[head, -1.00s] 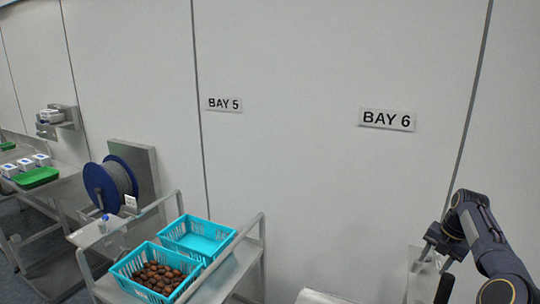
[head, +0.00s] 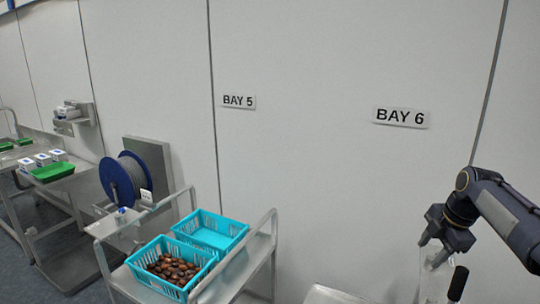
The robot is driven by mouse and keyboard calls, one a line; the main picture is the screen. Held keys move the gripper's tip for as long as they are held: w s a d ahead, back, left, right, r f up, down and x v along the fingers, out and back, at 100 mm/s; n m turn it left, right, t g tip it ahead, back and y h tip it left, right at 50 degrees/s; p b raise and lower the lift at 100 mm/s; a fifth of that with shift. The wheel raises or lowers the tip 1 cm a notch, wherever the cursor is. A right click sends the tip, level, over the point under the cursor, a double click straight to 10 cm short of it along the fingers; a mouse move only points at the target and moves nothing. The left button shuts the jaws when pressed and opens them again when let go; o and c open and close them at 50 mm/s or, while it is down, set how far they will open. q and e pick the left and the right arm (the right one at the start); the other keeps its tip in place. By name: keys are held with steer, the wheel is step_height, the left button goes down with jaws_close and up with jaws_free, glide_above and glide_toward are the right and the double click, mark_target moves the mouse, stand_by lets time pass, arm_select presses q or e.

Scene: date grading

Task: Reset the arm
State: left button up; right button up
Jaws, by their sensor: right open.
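My right arm comes in from the right edge of the head view. Its gripper (head: 437,245) points down, with its jaws open, beside a clear upright panel or holder (head: 430,283) at the bottom right. Whether the fingers touch this clear piece I cannot tell. A black handle-like piece (head: 458,284) stands just right of the fingers. My left gripper is not in view.
A metal cart (head: 236,278) holds a blue crate of dates (head: 205,280) and an empty blue crate (head: 222,224). A blue-rimmed reel (head: 108,180) stands behind it. A bench with a green tray (head: 52,171) is at the far left. The wall carries BAY 5 (head: 239,101) and BAY 6 (head: 402,117) signs.

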steer(key=s+a+r+m+t+b, duration=0.1)
steer(key=s+a+m, duration=1)
steer(key=s, duration=0.6)
steer(key=s+a+f+m+y, duration=0.1)
steer(key=s+a+f+m, duration=0.3)
steer(key=s, duration=0.3)
steer(key=s+a+f+m+t+y+b, duration=0.1)
steer(key=s+a+f+m, duration=0.4)
steer(key=s, duration=0.2)
steer(key=shift+a+f+m+t, duration=0.15)
steer(key=shift+f+m+t, duration=0.15)
steer(key=shift+f+m, duration=0.1)
steer(key=shift+s, duration=0.1)
